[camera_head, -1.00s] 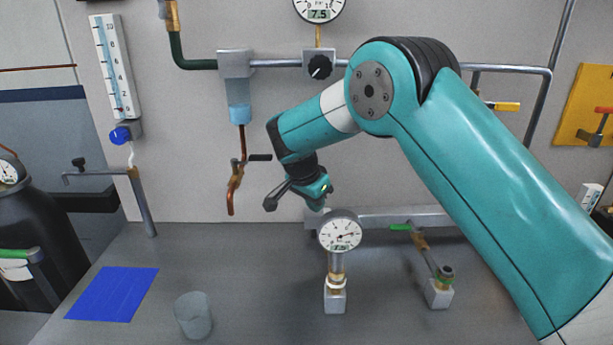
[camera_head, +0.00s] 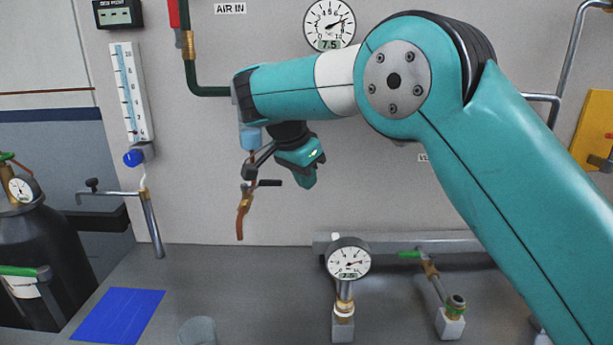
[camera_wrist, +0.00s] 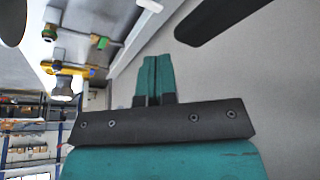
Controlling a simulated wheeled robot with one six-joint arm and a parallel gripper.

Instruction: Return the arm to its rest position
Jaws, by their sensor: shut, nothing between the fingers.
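My teal arm reaches in from the right in the head view, bent at its elbow joint. My gripper (camera_head: 308,178) hangs below the wrist in front of the grey back wall, above the bench and clear of it. In the wrist view my gripper (camera_wrist: 155,60) shows its two teal fingers side by side, closed together with nothing between them. The arm hides part of the pipework on the wall.
A round gauge (camera_head: 348,258) on a fitting stands on the bench (camera_head: 270,290) below my gripper. A copper pipe with a valve (camera_head: 243,205) is close at its left. A blue mat (camera_head: 118,315), a clear cup (camera_head: 198,331) and a green-handled valve (camera_head: 430,268) are farther off.

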